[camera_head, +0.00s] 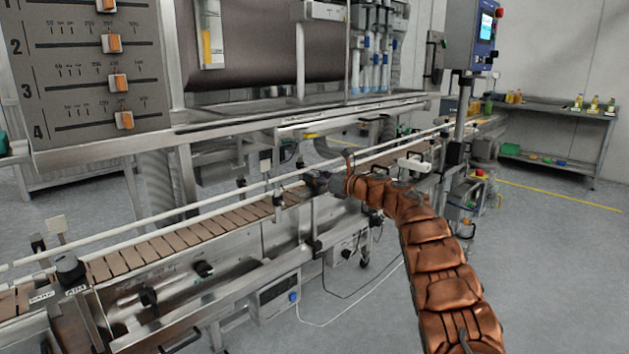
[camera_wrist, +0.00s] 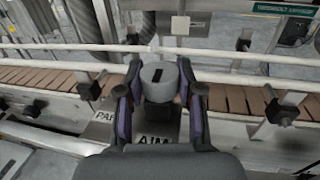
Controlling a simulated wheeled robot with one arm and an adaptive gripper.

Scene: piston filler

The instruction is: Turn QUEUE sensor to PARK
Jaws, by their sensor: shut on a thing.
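In the wrist view, my gripper (camera_wrist: 160,88) has its two dark fingers closed on either side of a grey round sensor head (camera_wrist: 157,73) with a black mark on top. The head sits on a dark base beside the conveyor. An AIM label (camera_wrist: 155,141) lies straight below it, and a PARK label (camera_wrist: 104,116), partly hidden by the left finger, is to its lower left. In the head view, my gripper (camera_head: 322,183) is at the conveyor's near edge, and the held head is hard to make out there. I can read no QUEUE label.
The conveyor (camera_head: 160,245) with white guide rails (camera_head: 150,227) runs behind the sensor. A similar dark-topped sensor (camera_head: 70,268) with PARK and AIM labels stands at lower left. A control panel (camera_head: 472,35) is at upper right.

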